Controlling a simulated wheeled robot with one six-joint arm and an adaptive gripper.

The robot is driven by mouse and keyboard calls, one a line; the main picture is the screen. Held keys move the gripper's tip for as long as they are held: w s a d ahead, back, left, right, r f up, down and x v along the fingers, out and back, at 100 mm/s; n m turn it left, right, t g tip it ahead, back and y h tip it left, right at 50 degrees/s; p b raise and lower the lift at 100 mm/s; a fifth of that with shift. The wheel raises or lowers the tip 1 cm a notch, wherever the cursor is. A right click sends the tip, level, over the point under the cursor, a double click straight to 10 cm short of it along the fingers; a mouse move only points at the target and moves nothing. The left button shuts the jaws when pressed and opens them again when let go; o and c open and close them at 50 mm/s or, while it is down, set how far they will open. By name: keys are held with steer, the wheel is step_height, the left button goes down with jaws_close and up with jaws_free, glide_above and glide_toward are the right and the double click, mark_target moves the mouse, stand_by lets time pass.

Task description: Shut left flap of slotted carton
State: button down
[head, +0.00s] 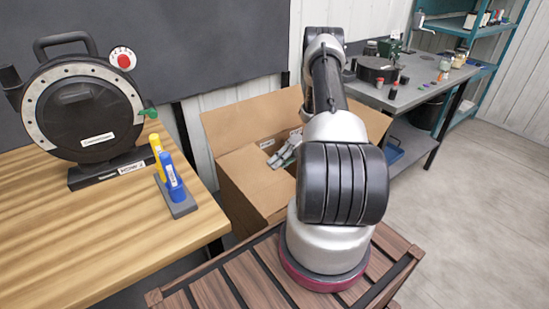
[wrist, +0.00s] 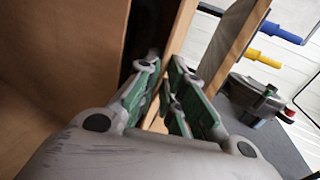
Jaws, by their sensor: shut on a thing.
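The open-topped cardboard carton (head: 238,203) stands on the floor behind my deck, with raised panels at its back left (head: 235,122) and right (head: 370,120). A flat panel (head: 250,178) lies across its near left part. My gripper (head: 279,160) is at the carton's opening, partly hidden by my arm in the head view. In the wrist view my gripper (wrist: 168,98) has its green-padded fingers on either side of a thin cardboard panel edge (wrist: 190,28), shut on it. A second cardboard panel (wrist: 238,40) rises to its right. I cannot tell which flap is held.
A wooden table (head: 90,235) at left holds a round black seed meter (head: 85,110) and a grey holder (head: 180,207) with blue and yellow sticks. A grey bench (head: 425,80) with small items stands at back right. The floor (head: 480,200) at right is clear.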

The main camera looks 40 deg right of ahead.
steer(key=shift+s+a+f, duration=0.1)
steer(key=shift+s+f, duration=0.1)
steer(key=shift+f, duration=1.15)
steer(key=c, duration=1.7)
jaws_free()
steer(key=shift+a, duration=0.1)
steer(key=v, duration=0.8)
steer(key=shift+w, duration=0.15)
steer(key=shift+r, duration=0.15)
